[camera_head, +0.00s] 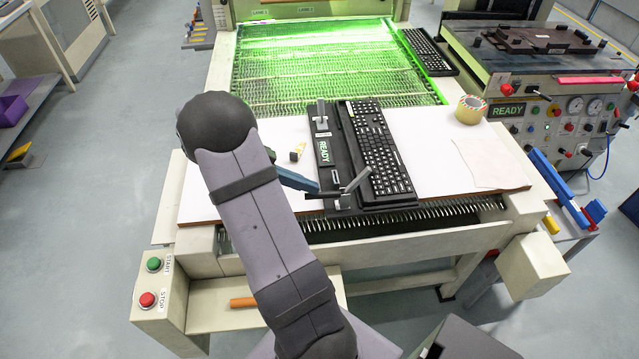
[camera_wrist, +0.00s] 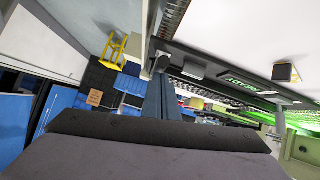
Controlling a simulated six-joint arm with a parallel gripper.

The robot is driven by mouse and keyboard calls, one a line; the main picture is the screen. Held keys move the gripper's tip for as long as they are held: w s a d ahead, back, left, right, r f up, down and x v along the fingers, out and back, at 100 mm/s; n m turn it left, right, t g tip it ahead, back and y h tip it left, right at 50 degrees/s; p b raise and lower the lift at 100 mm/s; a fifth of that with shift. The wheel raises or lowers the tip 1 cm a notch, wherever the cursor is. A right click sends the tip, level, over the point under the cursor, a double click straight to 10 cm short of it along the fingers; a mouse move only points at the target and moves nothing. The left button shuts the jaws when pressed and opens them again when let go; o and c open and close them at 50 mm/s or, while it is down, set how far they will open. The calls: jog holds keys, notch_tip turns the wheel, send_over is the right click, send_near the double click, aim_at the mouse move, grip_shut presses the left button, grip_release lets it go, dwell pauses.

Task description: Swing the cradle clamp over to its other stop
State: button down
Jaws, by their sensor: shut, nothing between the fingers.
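The dark cradle (camera_head: 322,155) lies on the white table top and holds a black keyboard (camera_head: 378,150) along its right side. The cradle clamp (camera_head: 355,181) is at the cradle's near end; its grey arm slants up and right toward the keyboard's edge, and a dark bar reaches left from its pivot. My gripper (camera_head: 317,187) is shut and empty, just left of the clamp, close to the dark bar; I cannot tell whether they touch. In the wrist view, my gripper's blue-grey fingers (camera_wrist: 161,82) point at the cradle (camera_wrist: 215,68), whose green READY display shows.
A small dark block (camera_head: 296,153) lies left of the cradle. A tape roll (camera_head: 470,109) and a pale sheet (camera_head: 484,161) lie to the right. A second keyboard (camera_head: 428,50) is at the back right. A green-lit mesh bed (camera_head: 310,70) lies behind. The table's front edge is near the clamp.

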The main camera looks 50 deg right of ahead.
jog(key=f+b, duration=0.2)
jog(key=shift+w+a+f+b, duration=0.2)
jog(key=shift+w+b, duration=0.05)
jog(key=shift+b, duration=0.15)
jog(key=shift+s+a+f+b, duration=0.1)
jog(key=shift+a+f+b, duration=0.15)
jog(key=shift+f+b, duration=0.5)
jog(key=shift+r, duration=0.1)
jog(key=w+f+v, duration=0.1)
jog(key=v, duration=1.1)
jog(key=shift+h, duration=0.3)
jog(key=shift+d+r, duration=0.1)
